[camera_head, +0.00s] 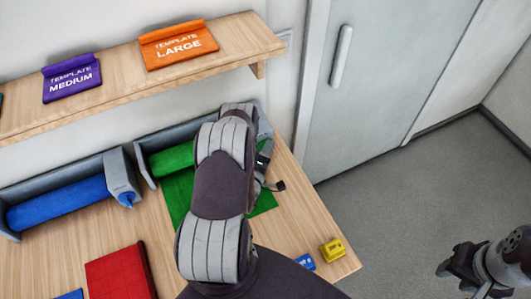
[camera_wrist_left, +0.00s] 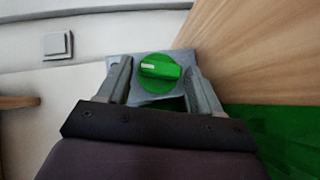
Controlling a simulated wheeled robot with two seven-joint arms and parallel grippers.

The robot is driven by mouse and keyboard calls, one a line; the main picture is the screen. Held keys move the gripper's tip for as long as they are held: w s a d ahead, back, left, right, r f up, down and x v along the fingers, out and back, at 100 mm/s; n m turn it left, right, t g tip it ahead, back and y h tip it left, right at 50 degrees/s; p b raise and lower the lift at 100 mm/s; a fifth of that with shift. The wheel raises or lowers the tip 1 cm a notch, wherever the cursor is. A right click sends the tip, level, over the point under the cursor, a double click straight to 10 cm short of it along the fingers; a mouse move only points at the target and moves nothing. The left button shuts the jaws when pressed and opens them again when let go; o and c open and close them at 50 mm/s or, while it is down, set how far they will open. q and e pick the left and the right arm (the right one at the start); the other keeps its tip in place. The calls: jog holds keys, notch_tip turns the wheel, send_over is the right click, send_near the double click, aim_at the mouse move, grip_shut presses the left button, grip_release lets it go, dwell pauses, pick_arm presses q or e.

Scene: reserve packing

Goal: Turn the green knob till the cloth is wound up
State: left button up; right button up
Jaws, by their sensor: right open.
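The green knob (camera_wrist_left: 160,72), with a white mark on its grip, shows on a grey end plate in the left wrist view. My left gripper (camera_wrist_left: 160,82) is open, one finger on each side of the knob, with small gaps visible. In the head view my left arm hides the knob and most of the gripper. The green roll (camera_head: 172,160) sits in a grey holder, and green cloth (camera_head: 262,202) lies out flat on the table below it. My right gripper (camera_head: 455,268) is open and empty over the floor at the right.
A blue roll (camera_head: 62,203) in its holder stands to the left. A shelf (camera_head: 110,98) with templates runs above. The floor right of the table is clear.

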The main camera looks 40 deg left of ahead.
pick_arm(q)
jog(key=c, duration=0.7)
jog(key=shift+r, duration=0.1)
